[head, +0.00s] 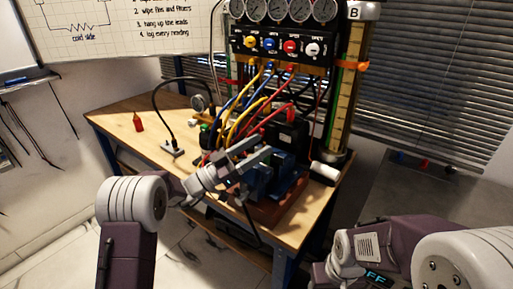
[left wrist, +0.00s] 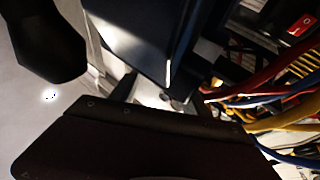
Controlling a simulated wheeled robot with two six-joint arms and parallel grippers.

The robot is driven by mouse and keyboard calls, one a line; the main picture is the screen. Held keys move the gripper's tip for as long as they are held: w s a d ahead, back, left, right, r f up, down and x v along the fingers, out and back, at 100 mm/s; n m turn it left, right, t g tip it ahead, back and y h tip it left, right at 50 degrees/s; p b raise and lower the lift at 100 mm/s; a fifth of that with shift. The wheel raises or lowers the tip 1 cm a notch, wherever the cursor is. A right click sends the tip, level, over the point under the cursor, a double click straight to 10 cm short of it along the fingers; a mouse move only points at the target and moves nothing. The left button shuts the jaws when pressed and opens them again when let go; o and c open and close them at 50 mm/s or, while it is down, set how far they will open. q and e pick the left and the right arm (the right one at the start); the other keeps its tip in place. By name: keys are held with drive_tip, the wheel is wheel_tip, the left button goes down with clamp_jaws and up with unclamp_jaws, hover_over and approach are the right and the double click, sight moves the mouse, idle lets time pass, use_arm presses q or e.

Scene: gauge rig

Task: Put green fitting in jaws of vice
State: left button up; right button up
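The blue vice (head: 262,184) stands on a reddish-brown base at the front right of the wooden bench. My left gripper (head: 257,147) is over the vice, its two fingers apart with a gap between them. I see nothing held between them. The left wrist view is dark and close, with a large blue-grey surface (left wrist: 135,40), perhaps part of the vice. A small green spot (head: 205,127) shows behind my left wrist; I cannot tell whether it is the green fitting. The vice jaws are partly hidden by my gripper. My right gripper is out of view.
Yellow, blue and red hoses (head: 246,112) run from the gauge panel (head: 283,45) down behind the vice. The bench's left part is mostly clear.

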use_arm(q)
drive_tip(key=r+v, duration=0.1)
drive_tip(key=v, duration=1)
drive_tip(key=shift+s+a+p, duration=0.2)
drive_tip(key=shift+a+p, duration=0.2)
drive_tip(key=shift+a, duration=0.05)
